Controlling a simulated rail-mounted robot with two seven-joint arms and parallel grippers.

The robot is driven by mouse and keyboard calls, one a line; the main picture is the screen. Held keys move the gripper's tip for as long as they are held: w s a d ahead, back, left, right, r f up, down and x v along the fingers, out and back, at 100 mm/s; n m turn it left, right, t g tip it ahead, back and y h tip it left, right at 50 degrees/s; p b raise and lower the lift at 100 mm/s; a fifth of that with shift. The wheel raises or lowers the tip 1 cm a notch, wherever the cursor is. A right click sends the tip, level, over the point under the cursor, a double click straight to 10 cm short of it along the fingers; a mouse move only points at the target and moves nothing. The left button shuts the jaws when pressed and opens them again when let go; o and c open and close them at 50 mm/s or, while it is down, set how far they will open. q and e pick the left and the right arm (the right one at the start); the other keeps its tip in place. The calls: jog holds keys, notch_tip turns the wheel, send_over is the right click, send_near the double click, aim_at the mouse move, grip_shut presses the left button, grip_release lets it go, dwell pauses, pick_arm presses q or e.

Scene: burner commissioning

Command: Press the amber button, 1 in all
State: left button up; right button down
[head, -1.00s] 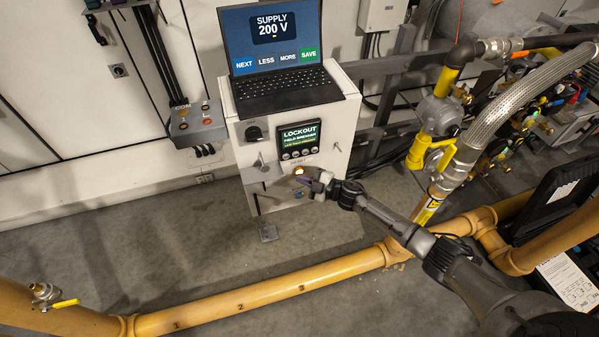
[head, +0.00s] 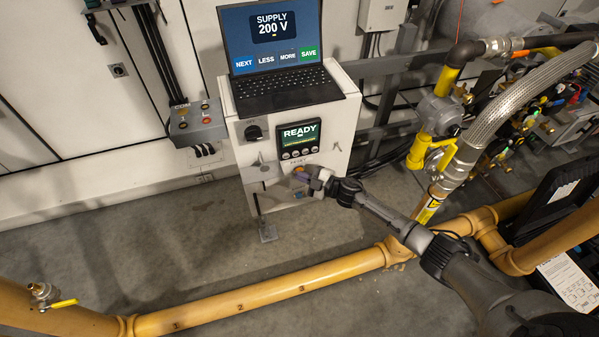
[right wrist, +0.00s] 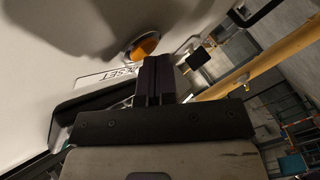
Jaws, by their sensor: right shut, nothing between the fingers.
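The amber button (head: 299,169) is on the front of the white cabinet (head: 345,135), below the small display (head: 299,133), which reads READY in green. The button looks unlit. My right gripper (head: 309,174) is shut and empty, its tips at the button in the head view. In the right wrist view the shut fingers (right wrist: 154,75) reach close to the amber button (right wrist: 142,47), beside a RESET label. I cannot tell whether they touch it. My left gripper is not in view.
A laptop (head: 285,84) reading SUPPLY 200 V stands on the cabinet. A grey box (head: 196,122) with buttons is on the wall at left. A yellow pipe (head: 260,292) runs along the floor in front. A braided hose (head: 505,105) and valves stand at right.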

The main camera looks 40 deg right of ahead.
jog(key=shift+s, duration=0.1)
dwell(0.3)
jog(key=shift+s+a+p, duration=0.3)
jog(key=shift+s+p, duration=0.4)
jog(key=shift+p, duration=0.1)
jog(key=shift+r, duration=0.1)
jog(key=shift+s+a+p, duration=0.3)
jog(key=shift+s+p, duration=0.25)
jog(key=shift+s, duration=0.25)
jog(key=shift+s+a+p, duration=0.3)
jog(key=shift+s+p, duration=0.3)
jog(key=shift+s, duration=0.15)
jog(key=shift+s+a+p, duration=0.3)
jog(key=shift+s+p, duration=0.25)
jog(key=shift+s, duration=0.25)
